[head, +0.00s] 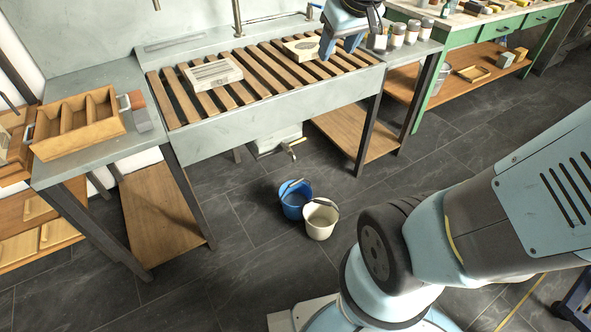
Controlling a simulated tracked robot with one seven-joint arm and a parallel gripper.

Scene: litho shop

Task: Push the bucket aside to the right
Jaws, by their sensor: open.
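A blue bucket (293,203) stands upright on the dark tiled floor, in front of the sink bench. A white bucket (319,222) stands close beside it, to the right and nearer to me, and hides part of its right side. My gripper (341,44) is at the top of the view, over the right end of the slatted bench, far from both buckets. Its blue fingers are apart, with nothing seen between them. A light block with a dark round mark (299,47) lies on the slats just left of the fingers.
The slatted bench (225,137) stands behind the buckets; its dark legs and low wooden shelf (345,135) are near them. Several small jars (397,37) stand right of my gripper. A divided wooden tray (80,140) sits at left.

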